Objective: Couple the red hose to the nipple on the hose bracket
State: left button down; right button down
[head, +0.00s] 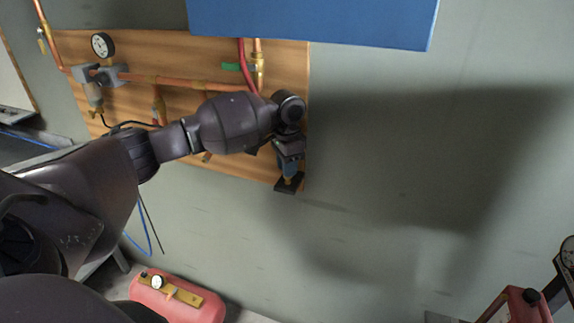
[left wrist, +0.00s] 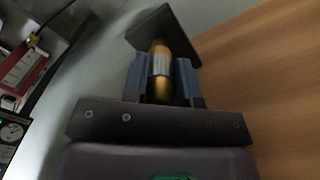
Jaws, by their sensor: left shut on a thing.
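The red hose (head: 242,55) comes down in front of the wooden board from behind a blue panel and passes out of sight behind my left arm. The hose bracket (head: 288,185) is a small black plate at the board's lower right corner; it also shows in the left wrist view (left wrist: 163,30). My left gripper (head: 288,165) points down just above the bracket. Its blue-grey fingers (left wrist: 161,80) are shut on a brass fitting (left wrist: 160,87) with a silver collar, whose far end is at the bracket. I cannot tell whether this is the hose's coupling or the nipple, or whether they are joined.
Copper pipes (head: 175,81), a gauge (head: 102,45) and a green-handled valve (head: 232,67) are on the wooden board (head: 210,62). The blue panel (head: 315,18) hangs above. A red tank (head: 180,300) stands low, below the board. The grey wall right of the board is clear.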

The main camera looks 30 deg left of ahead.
pick_arm(q)
jog(key=shift+f, duration=0.65)
dwell(0.8)
jog(key=c, duration=0.8)
grip_release()
notch_tip(320, 180, up, 11)
jog(key=shift+f+b, duration=0.1)
jog(key=shift+b, duration=0.45)
pick_arm(e)
jog(key=shift+w+f, duration=0.1)
jog(key=shift+w, duration=0.15)
